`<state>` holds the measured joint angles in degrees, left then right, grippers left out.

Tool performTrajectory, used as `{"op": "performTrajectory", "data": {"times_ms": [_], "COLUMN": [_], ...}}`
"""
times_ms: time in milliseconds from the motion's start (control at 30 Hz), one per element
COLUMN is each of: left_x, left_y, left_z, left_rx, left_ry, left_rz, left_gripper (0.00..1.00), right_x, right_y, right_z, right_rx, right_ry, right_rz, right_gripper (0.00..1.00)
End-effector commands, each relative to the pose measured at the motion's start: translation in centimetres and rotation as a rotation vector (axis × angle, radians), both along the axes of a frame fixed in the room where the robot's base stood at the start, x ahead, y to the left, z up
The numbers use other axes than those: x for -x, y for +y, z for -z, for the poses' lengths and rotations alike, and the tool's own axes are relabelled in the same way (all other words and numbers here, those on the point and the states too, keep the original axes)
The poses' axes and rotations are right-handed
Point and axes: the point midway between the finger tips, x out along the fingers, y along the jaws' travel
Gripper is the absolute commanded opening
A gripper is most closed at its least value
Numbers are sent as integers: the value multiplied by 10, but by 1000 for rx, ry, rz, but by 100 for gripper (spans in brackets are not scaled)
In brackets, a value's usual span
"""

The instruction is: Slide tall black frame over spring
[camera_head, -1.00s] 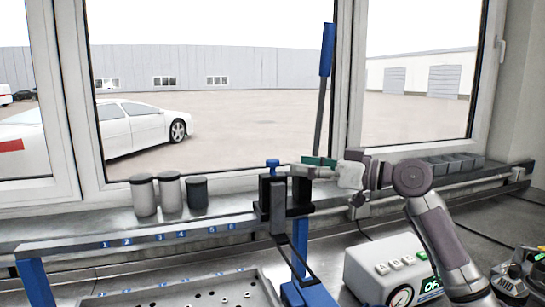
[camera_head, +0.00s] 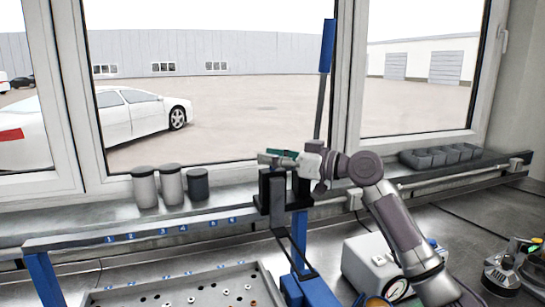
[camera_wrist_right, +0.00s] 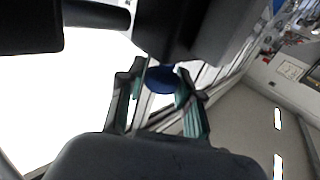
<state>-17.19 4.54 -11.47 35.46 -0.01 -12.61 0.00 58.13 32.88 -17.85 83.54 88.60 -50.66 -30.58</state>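A tall black frame (camera_head: 271,195) stands at the bench's back edge, at the top of a blue post, with a thin dark loop hanging below it. My right gripper (camera_head: 272,156) is just above the frame in the head view, its green fingertips pointing left. In the right wrist view, the spread fingertips (camera_wrist_right: 160,92) have a blue round knob (camera_wrist_right: 160,79) between them; I cannot tell whether they touch it. The knob is hidden behind the gripper in the head view. I cannot make out a spring. My left gripper is not in view.
Several grey cylinders (camera_head: 171,186) stand on the sill to the left. A long blue-handled lever (camera_head: 327,48) rises behind the frame. A perforated tray (camera_head: 180,290) lies in front. A white gauge box (camera_head: 372,260) stands below my right arm.

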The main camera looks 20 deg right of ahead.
Motion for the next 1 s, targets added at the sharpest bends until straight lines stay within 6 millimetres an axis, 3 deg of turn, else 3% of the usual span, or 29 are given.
{"op": "performTrajectory", "data": {"times_ms": [33,167,567,767,1000], "left_x": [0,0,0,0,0], "left_y": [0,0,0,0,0], "left_z": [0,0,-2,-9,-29], "left_rx": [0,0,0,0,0], "left_ry": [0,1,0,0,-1], "left_rz": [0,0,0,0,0], "left_gripper": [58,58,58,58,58], "right_x": [0,0,1,3,6], "right_y": [0,0,7,42,119], "right_z": [0,0,-1,-2,-5], "right_rx": [0,0,0,-1,-1], "right_ry": [0,0,-1,-1,1], "right_rz": [0,0,-1,-8,-12], "right_gripper": [22,0,0,0,0]}}
